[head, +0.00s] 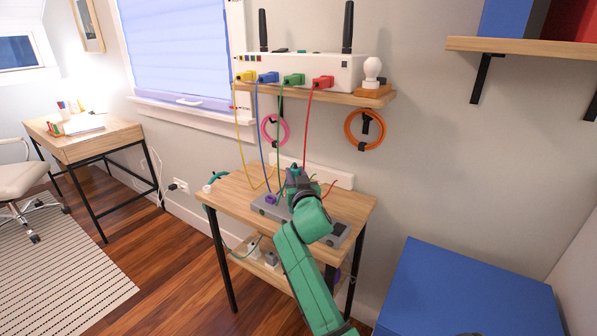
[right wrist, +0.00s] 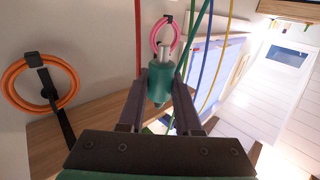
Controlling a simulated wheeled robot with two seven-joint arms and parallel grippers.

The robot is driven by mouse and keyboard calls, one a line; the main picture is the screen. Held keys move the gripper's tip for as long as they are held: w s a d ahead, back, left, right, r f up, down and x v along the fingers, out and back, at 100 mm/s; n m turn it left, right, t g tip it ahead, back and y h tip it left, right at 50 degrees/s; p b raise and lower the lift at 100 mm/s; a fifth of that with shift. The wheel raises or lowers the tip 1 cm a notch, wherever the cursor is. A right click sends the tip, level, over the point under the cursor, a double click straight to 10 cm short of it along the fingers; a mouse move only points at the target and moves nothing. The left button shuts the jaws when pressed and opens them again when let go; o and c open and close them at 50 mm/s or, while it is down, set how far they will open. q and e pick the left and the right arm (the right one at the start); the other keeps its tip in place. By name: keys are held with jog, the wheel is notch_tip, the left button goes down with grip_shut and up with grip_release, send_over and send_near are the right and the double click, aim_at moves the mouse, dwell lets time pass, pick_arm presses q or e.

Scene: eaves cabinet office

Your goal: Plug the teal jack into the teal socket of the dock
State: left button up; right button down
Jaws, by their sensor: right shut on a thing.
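My right gripper (head: 297,176) is above the grey dock (head: 263,207) on the small wooden table. In the right wrist view, its fingers (right wrist: 160,108) are shut on the teal jack (right wrist: 159,86), whose pale tip points away from the palm. In the head view my gripper and arm hide the jack and the middle of the dock. A purple plug (head: 271,199) sits at the dock's left part. I cannot make out the teal socket. A teal cable (head: 215,178) curls at the table's left edge. My left gripper is not in view.
A white router (head: 300,70) with several coloured cables stands on the wall shelf (head: 345,98); the cables hang down to the dock area. Pink (head: 275,131) and orange (head: 365,130) rings hang below. A blue cabinet (head: 470,295) stands at the right.

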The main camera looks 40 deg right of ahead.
jog(key=shift+w+a+f, duration=0.1)
jog(key=shift+w+a, duration=0.1)
jog(key=shift+w, duration=0.35)
notch_tip(320, 180, down, 3)
jog(key=b, duration=0.2)
jog(key=shift+s+f+b, duration=0.15)
jog(key=shift+b, duration=0.15)
jog(key=shift+f+b, duration=0.7)
jog(key=shift+f, duration=0.2)
jog(key=shift+f+b, duration=0.3)
jog(key=shift+f, duration=0.1)
pick_arm(q)
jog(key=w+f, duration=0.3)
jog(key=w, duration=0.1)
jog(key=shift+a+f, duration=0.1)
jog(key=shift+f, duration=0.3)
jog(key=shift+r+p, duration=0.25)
jog(key=shift+p, duration=0.05)
pick_arm(e)
jog(key=shift+r, duration=0.1)
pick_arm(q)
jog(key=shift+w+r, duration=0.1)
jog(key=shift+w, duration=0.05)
